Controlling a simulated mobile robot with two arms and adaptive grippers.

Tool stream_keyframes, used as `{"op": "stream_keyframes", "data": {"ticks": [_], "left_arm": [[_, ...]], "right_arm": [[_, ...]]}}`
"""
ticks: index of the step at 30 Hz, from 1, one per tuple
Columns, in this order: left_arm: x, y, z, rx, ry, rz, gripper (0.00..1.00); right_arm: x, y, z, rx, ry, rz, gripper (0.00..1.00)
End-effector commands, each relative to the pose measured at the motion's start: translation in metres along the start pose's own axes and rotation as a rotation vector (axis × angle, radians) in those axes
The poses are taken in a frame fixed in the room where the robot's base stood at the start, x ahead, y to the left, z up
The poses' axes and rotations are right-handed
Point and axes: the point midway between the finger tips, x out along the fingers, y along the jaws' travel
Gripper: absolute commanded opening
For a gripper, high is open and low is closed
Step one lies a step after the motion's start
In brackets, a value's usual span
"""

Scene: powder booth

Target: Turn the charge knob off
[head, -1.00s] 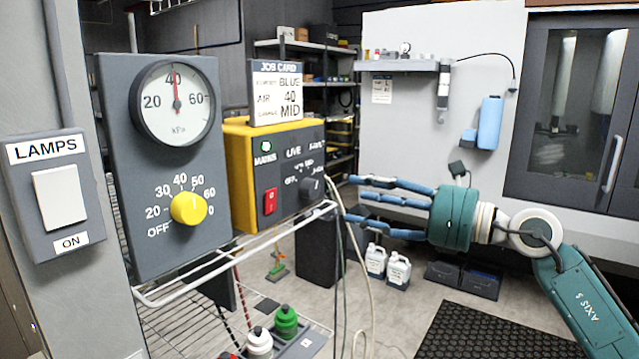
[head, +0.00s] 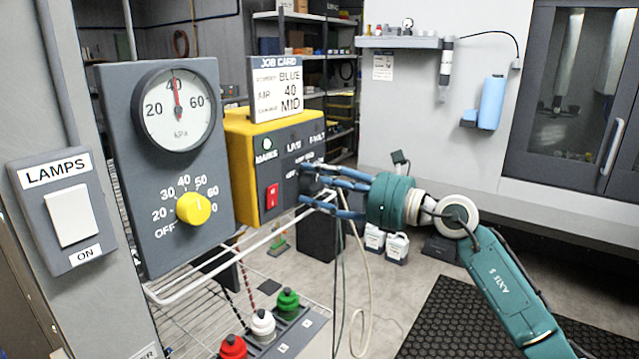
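The charge knob (head: 311,182) is a dark knob at the right end of the front of the yellow-framed control box (head: 240,180). My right gripper (head: 306,184) reaches in from the right, with its blue fingers spread above and below the knob. The fingertips are at or very near it; contact cannot be made out. The fingers cover part of the knob and its scale, so its setting cannot be read. My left gripper is not in view.
A job card (head: 277,90) stands on the box. Left of it is a panel with a kPa gauge (head: 175,108) near 40 and a yellow knob (head: 193,208). A white wire rack (head: 200,290) and capped bottles (head: 263,324) are below. Hoses hang under the gripper.

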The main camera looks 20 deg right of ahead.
Motion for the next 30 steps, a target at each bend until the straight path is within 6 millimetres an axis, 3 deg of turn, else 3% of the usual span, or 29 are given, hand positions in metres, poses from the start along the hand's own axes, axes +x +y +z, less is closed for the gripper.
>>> {"op": "stream_keyframes", "data": {"ticks": [1, 6, 17, 30], "left_arm": [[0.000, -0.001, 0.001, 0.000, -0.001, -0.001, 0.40], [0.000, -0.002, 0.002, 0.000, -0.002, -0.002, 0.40], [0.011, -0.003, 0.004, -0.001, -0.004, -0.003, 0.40], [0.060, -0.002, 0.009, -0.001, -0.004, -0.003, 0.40]], "right_arm": [[0.000, 0.000, 0.000, 0.000, 0.000, 0.000, 0.35], [0.000, 0.000, 0.000, 0.000, 0.000, 0.000, 0.06], [-0.001, -0.001, -0.002, -0.056, 0.004, -0.001, 0.06], [-0.001, -0.002, -0.005, -0.397, 0.024, -0.006, 0.06]]}}
